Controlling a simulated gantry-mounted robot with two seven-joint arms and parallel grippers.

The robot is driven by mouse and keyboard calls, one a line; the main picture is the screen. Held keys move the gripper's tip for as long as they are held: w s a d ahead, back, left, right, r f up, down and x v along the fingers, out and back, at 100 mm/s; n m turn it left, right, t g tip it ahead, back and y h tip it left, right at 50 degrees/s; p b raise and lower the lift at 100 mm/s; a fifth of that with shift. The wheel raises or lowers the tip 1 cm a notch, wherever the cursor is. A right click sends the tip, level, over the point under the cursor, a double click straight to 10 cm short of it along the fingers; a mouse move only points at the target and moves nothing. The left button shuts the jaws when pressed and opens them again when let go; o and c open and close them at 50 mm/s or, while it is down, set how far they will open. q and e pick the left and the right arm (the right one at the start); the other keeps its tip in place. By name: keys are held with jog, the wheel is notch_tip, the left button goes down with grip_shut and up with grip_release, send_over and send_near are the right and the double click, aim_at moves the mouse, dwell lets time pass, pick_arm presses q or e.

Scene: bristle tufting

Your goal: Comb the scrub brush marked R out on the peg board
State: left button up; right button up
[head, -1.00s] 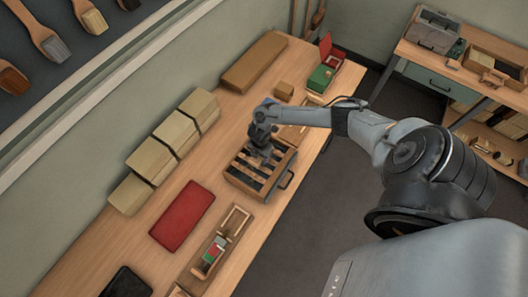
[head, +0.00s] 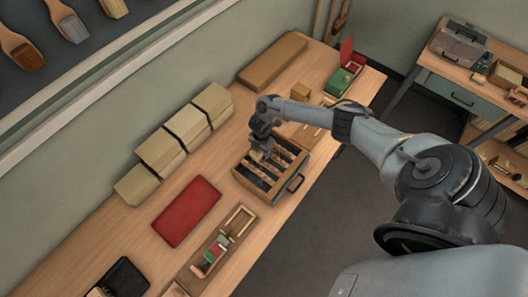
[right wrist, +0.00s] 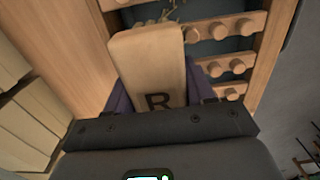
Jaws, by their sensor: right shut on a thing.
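The scrub brush marked R (right wrist: 147,58) is a pale wooden block with a dark letter R, seen in the right wrist view. My right gripper (right wrist: 157,92) is shut on it, with dark fingers at both sides of the block. Some thin bristles show at its far end. The peg board (right wrist: 226,67) has wooden bars with round pegs and dark gaps between. In the head view it is a slatted wooden frame (head: 291,191), and my right gripper (head: 262,150) is at its left part. Whether the bristles touch the pegs cannot be told. My left gripper is not in view.
A red mat (head: 187,211) lies left of the peg board. Several pale blocks (head: 160,151) line the wall. A narrow wooden tray (head: 239,221) with coloured pieces lies nearer. A red and green box (head: 340,81) stands at the far end. Bare bench lies between mat and board.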

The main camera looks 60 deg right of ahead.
jog(key=shift+r+p, duration=2.5)
jog(key=shift+r, duration=0.05)
jog(key=shift+r+p, duration=0.5)
jog(key=shift+r, duration=0.05)
